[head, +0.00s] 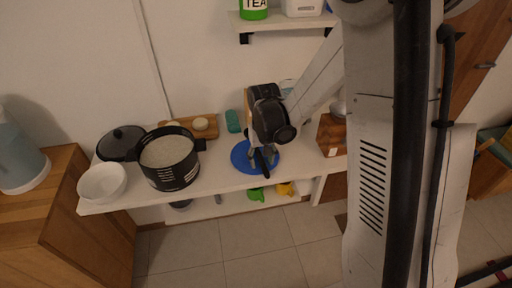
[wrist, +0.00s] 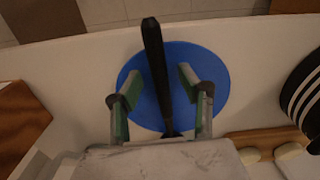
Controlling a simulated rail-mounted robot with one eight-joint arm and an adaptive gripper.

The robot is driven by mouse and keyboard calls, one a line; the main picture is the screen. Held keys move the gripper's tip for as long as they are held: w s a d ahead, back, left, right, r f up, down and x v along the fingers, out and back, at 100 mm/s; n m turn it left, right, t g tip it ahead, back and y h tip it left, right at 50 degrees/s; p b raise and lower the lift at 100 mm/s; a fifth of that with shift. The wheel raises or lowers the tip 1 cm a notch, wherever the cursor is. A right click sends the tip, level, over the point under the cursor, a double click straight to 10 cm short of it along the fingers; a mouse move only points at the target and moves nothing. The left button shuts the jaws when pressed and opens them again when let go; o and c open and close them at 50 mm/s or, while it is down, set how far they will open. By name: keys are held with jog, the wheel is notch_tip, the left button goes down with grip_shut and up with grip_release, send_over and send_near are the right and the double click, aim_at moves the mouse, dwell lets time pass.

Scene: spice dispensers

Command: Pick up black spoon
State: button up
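The black spoon (wrist: 153,50) lies on the round blue mat (wrist: 217,68) in the wrist view, its long handle pointing toward the counter's edge. Its lower end runs behind my gripper's body and is hidden. My gripper (wrist: 156,84) is open, with one finger on each side of the handle and a gap on both sides. In the head view my gripper (head: 262,157) is over the blue mat (head: 239,155), and the dark handle (head: 265,167) shows just below it.
A black pot (head: 170,172) with pale contents, a white bowl (head: 102,182) and a black lid (head: 121,142) stand left on the white counter. A wooden board (head: 207,134) lies behind. A wooden block (head: 331,135) stands right. A shelf (head: 283,24) is above.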

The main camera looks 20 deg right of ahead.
grip_shut()
jog(key=shift+r, duration=0.1)
jog(key=shift+r, duration=0.45)
jog(key=r, duration=0.3)
jog(key=shift+s+a+r, duration=0.1)
jog(key=shift+a+r, duration=0.15)
jog(key=s+a+r, duration=0.5)
jog(key=a+r, duration=0.1)
jog(key=a, duration=0.3)
jog(key=shift+s+a+r, duration=0.25)
jog(key=shift+s+a, duration=0.05)
jog(key=shift+s, duration=0.1)
